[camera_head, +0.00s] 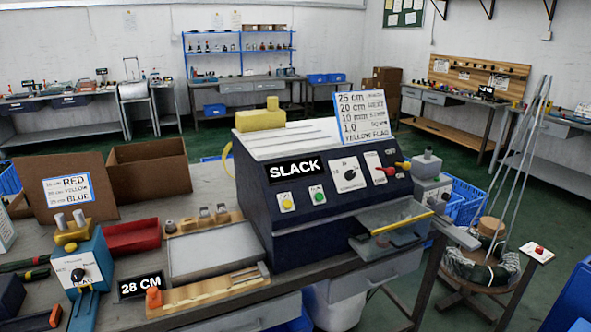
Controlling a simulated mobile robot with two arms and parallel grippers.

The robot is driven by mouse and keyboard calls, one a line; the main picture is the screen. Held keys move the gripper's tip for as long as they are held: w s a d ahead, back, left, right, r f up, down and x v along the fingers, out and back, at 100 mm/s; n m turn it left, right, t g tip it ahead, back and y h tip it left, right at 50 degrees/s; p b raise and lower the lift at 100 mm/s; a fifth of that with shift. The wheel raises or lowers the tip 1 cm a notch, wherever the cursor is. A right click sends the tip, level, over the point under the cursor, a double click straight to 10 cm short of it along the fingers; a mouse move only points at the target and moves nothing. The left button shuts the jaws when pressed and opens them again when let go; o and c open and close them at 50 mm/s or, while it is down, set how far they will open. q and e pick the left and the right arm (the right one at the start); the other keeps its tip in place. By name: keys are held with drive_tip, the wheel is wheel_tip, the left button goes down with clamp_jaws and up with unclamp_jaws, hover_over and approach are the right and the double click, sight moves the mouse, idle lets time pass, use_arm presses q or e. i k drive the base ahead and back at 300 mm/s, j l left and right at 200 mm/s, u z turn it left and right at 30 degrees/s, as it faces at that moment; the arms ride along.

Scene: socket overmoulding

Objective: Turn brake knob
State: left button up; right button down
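No part is labelled as the brake knob, and I cannot tell which knob it is. A dark blue machine (305,228) with a "SLACK" display (295,169) stands on the bench. A white plate with a red button or knob (539,250) stands beside the wire coil at the right. Neither gripper is in view.
A 28 CM display (141,285), a wooden fixture (205,293), a red bin (131,238) and cardboard boxes (150,176) crowd the bench's left half. A metal tray (400,228) juts from the machine's right. A coil stand with tall rods (482,268) stands on the floor.

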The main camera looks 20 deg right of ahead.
sight(539, 250)
drive_tip(key=i+l+z, duration=0.15)
drive_tip(key=l+z, duration=0.3)
drive_tip(key=i+l+z, duration=0.2)
drive_tip(key=z, duration=0.25)
